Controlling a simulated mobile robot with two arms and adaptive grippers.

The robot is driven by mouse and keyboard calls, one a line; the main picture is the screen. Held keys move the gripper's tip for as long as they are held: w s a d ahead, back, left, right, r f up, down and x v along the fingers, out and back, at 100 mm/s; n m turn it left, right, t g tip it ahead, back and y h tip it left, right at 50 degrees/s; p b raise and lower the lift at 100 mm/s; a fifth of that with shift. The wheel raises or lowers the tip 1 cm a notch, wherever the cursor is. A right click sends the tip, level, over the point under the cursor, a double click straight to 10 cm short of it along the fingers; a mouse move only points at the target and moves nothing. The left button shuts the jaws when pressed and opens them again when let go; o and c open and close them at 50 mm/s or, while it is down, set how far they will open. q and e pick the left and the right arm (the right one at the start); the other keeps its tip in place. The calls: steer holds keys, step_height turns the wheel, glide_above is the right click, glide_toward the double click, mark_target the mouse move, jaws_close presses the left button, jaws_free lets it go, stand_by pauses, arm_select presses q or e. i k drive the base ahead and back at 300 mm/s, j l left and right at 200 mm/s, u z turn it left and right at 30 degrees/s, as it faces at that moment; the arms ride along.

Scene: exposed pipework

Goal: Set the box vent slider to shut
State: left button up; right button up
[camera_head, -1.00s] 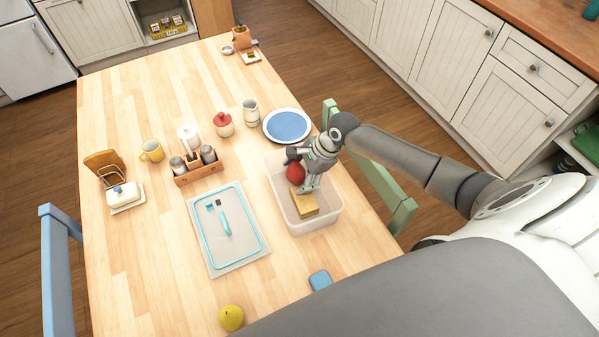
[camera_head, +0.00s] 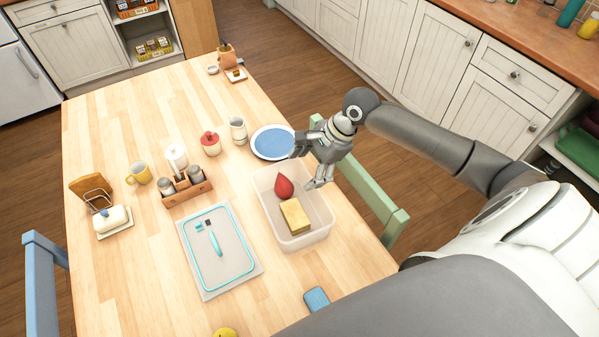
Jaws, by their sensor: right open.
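A clear plastic box (camera_head: 306,240) stands open on the table. A dark red pear-shaped item (camera_head: 284,187) and a yellow block (camera_head: 295,215) lie in it. Its lid (camera_head: 247,273), see-through with a teal rim, lies flat on the table to the left of the box. On the lid are a teal strip (camera_head: 216,244) and a small dark-and-teal piece (camera_head: 204,224), which may be the vent slider; its setting is too small to tell. My right gripper (camera_head: 308,167) is open and empty above the box's back right corner. My left gripper is not in view.
A blue plate (camera_head: 272,142) lies behind the box. A condiment caddy (camera_head: 187,189) stands behind the lid. A blue flat item (camera_head: 316,299) and a yellow fruit (camera_head: 224,333) are near the front. A green chair (camera_head: 357,185) stands at the right edge.

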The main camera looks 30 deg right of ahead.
mark_target(198, 226)
steer(key=k+l, duration=0.2)
steer(key=l, duration=0.2)
steer(key=k+l, duration=0.2)
steer(key=l, duration=0.2)
steer(key=k+l, duration=0.2)
steer(key=l, duration=0.2)
